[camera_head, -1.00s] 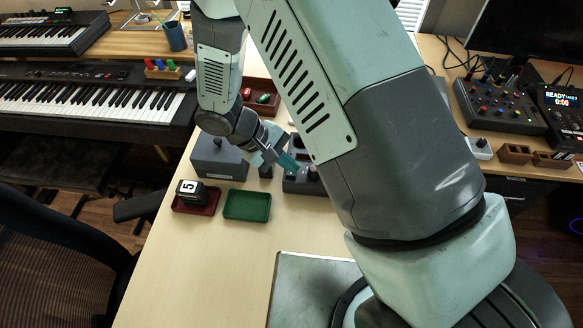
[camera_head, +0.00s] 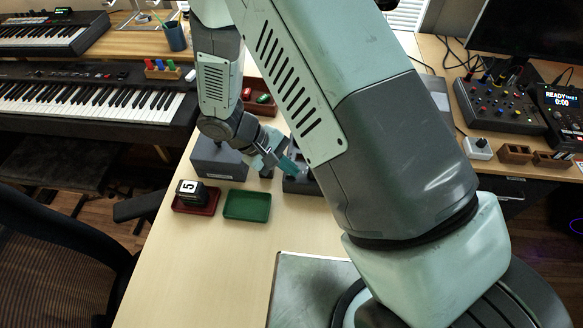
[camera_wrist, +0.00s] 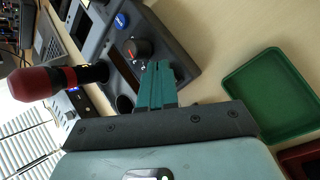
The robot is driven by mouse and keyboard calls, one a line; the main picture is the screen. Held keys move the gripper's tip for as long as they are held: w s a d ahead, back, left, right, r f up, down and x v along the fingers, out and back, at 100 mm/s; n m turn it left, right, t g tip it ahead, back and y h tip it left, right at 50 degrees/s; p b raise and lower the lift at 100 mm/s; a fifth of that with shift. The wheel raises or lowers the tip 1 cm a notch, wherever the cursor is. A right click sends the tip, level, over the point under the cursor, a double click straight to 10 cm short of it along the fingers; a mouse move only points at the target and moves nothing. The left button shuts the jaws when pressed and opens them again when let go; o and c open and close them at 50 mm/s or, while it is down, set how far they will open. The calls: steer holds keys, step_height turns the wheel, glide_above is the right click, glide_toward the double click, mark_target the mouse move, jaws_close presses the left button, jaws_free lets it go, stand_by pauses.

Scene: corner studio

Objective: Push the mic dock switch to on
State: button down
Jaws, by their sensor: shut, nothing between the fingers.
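The dark grey mic dock (camera_head: 296,186) stands on the desk, partly hidden behind my arm in the head view. In the wrist view the dock (camera_wrist: 178,42) shows a black round control with a red mark (camera_wrist: 138,48) and a blue round button (camera_wrist: 121,20). I cannot tell which part is the switch or how it is set. A red and black microphone (camera_wrist: 55,80) stands at the left. My gripper (camera_wrist: 158,68) is shut and empty, its teal fingertips close to the black control; contact is unclear. In the head view my gripper (camera_head: 291,168) is over the dock.
A grey box (camera_head: 218,160) stands left of the dock.

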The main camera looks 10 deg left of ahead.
stand_by(0.4)
steer(key=shift+r, duration=0.65)
steer(key=shift+r, duration=0.1)
steer(key=shift+r, duration=2.9)
